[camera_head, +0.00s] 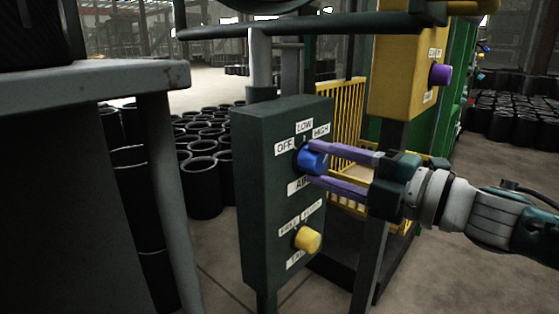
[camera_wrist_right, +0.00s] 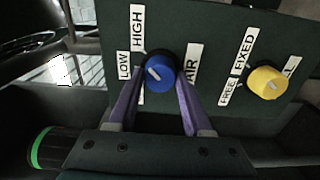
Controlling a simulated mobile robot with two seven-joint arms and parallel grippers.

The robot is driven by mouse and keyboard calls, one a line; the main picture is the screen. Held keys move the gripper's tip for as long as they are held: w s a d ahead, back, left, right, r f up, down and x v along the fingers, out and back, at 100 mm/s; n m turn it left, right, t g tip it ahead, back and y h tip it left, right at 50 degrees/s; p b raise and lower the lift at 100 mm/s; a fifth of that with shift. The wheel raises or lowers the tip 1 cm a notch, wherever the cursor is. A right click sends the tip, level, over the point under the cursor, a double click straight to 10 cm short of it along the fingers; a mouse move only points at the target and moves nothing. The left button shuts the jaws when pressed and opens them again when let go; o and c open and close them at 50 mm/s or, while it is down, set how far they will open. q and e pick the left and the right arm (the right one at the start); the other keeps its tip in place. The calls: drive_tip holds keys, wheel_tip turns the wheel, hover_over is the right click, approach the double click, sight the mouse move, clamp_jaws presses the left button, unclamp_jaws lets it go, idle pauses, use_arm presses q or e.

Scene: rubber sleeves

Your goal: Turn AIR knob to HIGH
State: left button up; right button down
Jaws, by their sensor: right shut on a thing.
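The blue AIR knob (camera_head: 313,162) sits on the upper part of the dark green panel (camera_head: 258,220), below the LOW label (camera_head: 304,126), with OFF (camera_head: 284,146) to its left and HIGH (camera_head: 321,130) to its upper right. My right gripper (camera_head: 309,164) reaches in from the right, its two purple fingers shut on the knob, one above and one below. In the right wrist view the fingers flank the knob (camera_wrist_right: 160,74). Its white mark slants to the upper left there, toward the side with LOW and HIGH; the exact setting is hard to tell. My left gripper is out of view.
A yellow knob (camera_head: 307,238) sits lower on the same panel, with FREE and FIXED labels. A yellow box with a purple knob (camera_head: 440,74) stands behind at upper right. Black sleeves (camera_head: 202,172) stand on the floor behind. A grey table (camera_head: 130,85) is at left.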

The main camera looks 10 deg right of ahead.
idle(0.3)
drive_tip(key=shift+c, duration=1.6)
unclamp_jaws()
drive_tip(key=shift+s+d+p, duration=0.3)
drive_tip(key=shift+s, duration=0.05)
drive_tip(key=p+v, duration=0.2)
drive_tip(key=v, duration=0.7)
